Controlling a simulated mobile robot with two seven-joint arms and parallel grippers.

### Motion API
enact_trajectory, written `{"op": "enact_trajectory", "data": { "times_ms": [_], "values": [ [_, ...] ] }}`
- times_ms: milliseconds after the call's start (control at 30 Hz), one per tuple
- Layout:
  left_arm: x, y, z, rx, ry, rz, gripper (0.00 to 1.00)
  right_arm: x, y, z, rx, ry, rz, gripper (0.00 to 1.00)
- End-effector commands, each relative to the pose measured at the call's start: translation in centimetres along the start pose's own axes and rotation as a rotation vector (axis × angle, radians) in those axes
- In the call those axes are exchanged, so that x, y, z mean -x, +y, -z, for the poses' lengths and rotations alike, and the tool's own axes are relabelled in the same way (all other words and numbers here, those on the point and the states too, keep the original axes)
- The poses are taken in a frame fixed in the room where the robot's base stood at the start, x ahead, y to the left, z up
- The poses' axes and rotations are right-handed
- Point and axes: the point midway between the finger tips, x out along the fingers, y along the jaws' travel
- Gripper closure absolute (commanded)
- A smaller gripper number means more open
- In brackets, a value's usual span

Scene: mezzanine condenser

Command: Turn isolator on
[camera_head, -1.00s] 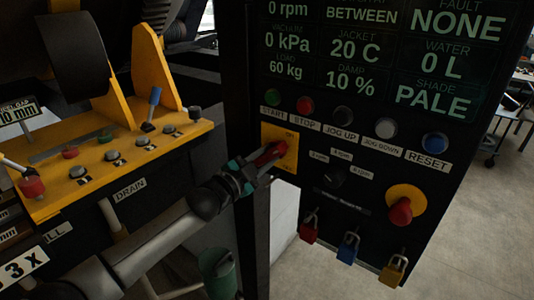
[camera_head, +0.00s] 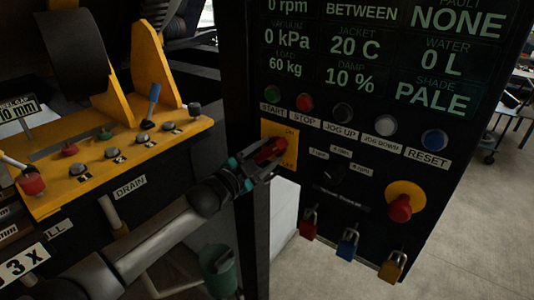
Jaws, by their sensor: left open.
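The isolator is a red handle (camera_head: 269,151) on a yellow plate (camera_head: 290,136) at the left side of the black control panel. The handle is tilted, its right end higher. Small lettering shows at the plate's right side, the top mark seeming to read ON and the lower one OFF. My left gripper (camera_head: 261,164) comes in from the lower left and is open, its fingers at the handle and partly covering its lower edge. I cannot tell whether they touch it. My right gripper is not in view.
Above are START, STOP and other buttons (camera_head: 305,102) under a display. A red mushroom knob (camera_head: 400,207) and red, blue and yellow padlocks (camera_head: 347,244) are to the lower right. A yellow console (camera_head: 95,165) with levers stands left.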

Motion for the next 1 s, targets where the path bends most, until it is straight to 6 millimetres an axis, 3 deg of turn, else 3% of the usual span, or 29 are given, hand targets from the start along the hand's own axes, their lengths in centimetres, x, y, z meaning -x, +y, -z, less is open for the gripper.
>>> {"op": "enact_trajectory", "data": {
  "times_ms": [367,1000],
  "values": [
    [1.5,0.0,-0.1,-0.001,0.000,0.000,0.40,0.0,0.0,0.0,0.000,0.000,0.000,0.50],
    [11.7,0.1,-0.2,-0.002,-0.003,-0.001,0.40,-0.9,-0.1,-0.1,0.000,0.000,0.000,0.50]
  ]
}}
